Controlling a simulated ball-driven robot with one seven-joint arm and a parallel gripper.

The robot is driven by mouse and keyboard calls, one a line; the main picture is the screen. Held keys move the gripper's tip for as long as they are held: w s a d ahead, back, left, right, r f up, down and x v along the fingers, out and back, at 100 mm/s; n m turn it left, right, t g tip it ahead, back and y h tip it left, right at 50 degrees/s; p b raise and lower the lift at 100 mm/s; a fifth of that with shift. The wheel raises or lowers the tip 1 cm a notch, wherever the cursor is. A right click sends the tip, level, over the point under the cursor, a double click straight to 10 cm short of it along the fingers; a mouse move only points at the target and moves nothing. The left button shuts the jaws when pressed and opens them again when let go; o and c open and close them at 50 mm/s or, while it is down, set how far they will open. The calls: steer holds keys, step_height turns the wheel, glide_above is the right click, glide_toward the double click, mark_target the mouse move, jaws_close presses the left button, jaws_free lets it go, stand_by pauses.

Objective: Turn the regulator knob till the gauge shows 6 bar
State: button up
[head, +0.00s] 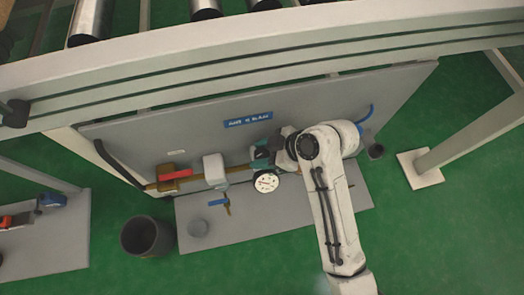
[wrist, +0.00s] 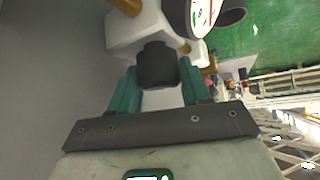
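The regulator knob (wrist: 157,66) is a dark, ribbed cylinder in the wrist view. My gripper (wrist: 158,82) has its teal fingers on both sides of it, very close; whether they press on it I cannot tell. In the head view my gripper (head: 264,157) is at the pipe line, and my arm hides the knob there. The pressure gauge (head: 266,182) is a round white dial just below the gripper. It also shows cut off at the top of the wrist view (wrist: 203,12), with red and green marks. Its reading is too small or cut off to tell.
A grey panel (head: 120,133) carries the brass pipe, a red-handled valve (head: 176,174), a white filter body (head: 215,170) and a blue sign (head: 248,119). A dark bin (head: 146,237) stands on the green floor at left. A conveyor frame beam (head: 250,50) crosses above.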

steer(key=shift+c, duration=0.9)
steer(key=shift+r+p, duration=0.1)
steer(key=shift+p, duration=0.3)
